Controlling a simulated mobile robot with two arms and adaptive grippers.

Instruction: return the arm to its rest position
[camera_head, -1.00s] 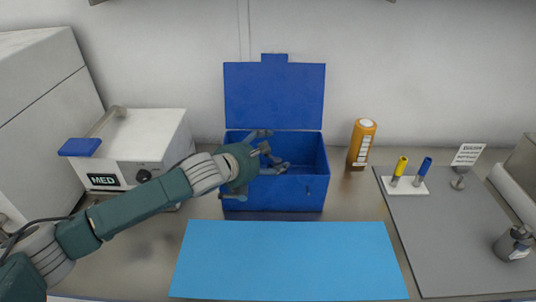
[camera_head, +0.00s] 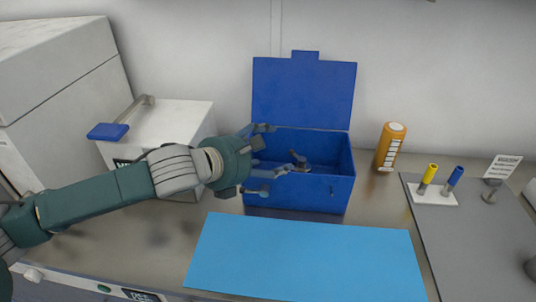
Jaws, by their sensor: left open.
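My left arm comes in from the left, and its gripper (camera_head: 277,150) is at the left side of the open blue box (camera_head: 300,195). The gripper's fingers are spread apart, with nothing seen between them. One finger is near the box's back left rim and the other is in front of its left front wall. I cannot tell whether they touch the box. Inside the box lies a small grey and brown item (camera_head: 299,160), partly hidden by the front wall. My right gripper is not in view.
A white MED box (camera_head: 175,120) with a blue-tipped handle stands behind my left arm. A blue mat (camera_head: 305,255) lies in front. An orange bottle (camera_head: 390,146) stands right of the blue box. A white holder (camera_head: 432,195) with yellow and blue-topped tubes is on a grey mat (camera_head: 480,250).

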